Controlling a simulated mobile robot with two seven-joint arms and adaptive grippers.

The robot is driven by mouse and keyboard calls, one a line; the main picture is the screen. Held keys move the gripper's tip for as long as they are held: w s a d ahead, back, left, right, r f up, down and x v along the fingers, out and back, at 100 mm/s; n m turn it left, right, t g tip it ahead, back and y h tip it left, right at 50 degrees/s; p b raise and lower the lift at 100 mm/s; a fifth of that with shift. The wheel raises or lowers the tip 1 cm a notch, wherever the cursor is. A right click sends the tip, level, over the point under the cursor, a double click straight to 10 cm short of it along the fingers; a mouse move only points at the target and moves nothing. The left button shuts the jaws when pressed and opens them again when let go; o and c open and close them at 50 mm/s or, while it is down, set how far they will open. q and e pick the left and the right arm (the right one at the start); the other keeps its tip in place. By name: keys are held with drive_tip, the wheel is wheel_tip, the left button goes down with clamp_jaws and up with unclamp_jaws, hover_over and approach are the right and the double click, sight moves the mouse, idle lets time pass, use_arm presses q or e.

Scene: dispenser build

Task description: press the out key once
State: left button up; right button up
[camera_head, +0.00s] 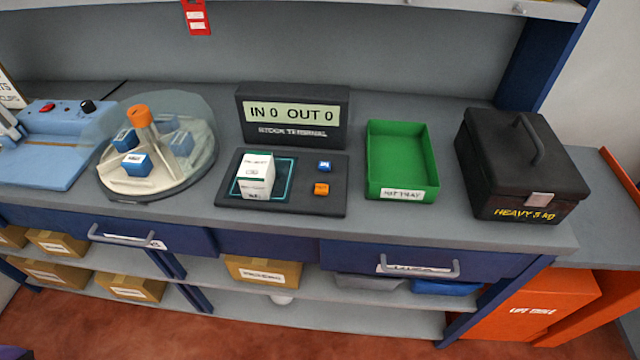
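The stock terminal (292,118) stands on the counter, and its display reads IN 0 OUT 0. Its dark base pad (300,205) lies in front of the display. A blue key (324,166) and an orange key (321,189) sit on the right part of the pad, blue behind orange. Their lettering is too small to read, so I cannot tell which is the out key. A white box with a green top edge (256,176) stands on the outlined square left of the keys. Neither of my grippers is in view.
A round turntable (118,185) with a clear cover, orange knob and blue boxes stands left. A light-blue device (50,150) is farther left. A green tray (377,185) and a black case marked HEAVY 5 KG (515,170) stand right. Drawer handles (128,238) project from the counter front.

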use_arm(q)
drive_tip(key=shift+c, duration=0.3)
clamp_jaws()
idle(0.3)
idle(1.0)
